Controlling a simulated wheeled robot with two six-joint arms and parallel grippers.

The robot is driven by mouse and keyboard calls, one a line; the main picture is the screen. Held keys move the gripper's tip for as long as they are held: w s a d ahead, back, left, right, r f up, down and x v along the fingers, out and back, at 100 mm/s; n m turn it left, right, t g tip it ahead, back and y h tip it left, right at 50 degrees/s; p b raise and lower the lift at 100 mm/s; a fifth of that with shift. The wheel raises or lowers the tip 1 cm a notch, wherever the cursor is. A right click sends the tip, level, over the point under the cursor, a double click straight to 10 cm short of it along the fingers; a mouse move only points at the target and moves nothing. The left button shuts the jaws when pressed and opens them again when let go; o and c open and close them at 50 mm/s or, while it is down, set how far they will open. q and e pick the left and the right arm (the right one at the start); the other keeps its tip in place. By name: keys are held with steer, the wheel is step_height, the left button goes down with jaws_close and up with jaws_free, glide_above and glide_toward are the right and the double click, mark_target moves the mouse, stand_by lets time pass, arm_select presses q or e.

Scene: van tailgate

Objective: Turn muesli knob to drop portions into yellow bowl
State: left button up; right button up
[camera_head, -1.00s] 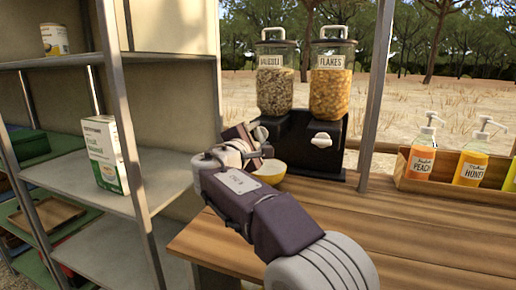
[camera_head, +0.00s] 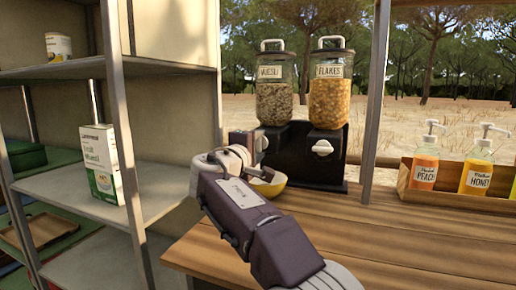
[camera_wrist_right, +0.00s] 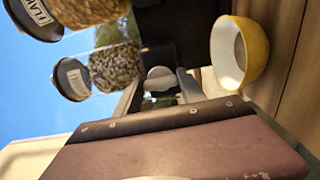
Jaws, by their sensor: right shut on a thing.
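The muesli dispenser jar (camera_head: 275,102) stands at left on a black stand (camera_head: 300,160), beside the flakes jar (camera_head: 329,102). My right gripper (camera_head: 252,144) is at the front of the stand, below the muesli jar. It is shut on the pale muesli knob (camera_head: 263,141), which also shows between the fingers in the right wrist view (camera_wrist_right: 160,76). The yellow bowl (camera_head: 272,188) sits on the counter beneath, partly hidden by my right arm. The right wrist view shows its yellow outside and pale inside (camera_wrist_right: 257,55); its contents are unclear. My left gripper is out of view.
The flakes knob (camera_head: 322,147) is right of my gripper. A wooden crate (camera_head: 405,180) with sauce pump bottles stands at the right. A metal shelf with a fruit muesli box (camera_head: 101,165) and a can (camera_head: 58,46) is at left. The counter front (camera_head: 390,240) is clear.

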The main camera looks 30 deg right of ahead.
steer(key=o, duration=1.4)
steer(key=shift+c, duration=0.2)
steer(key=v, duration=0.9)
steer(key=shift+p, duration=0.45)
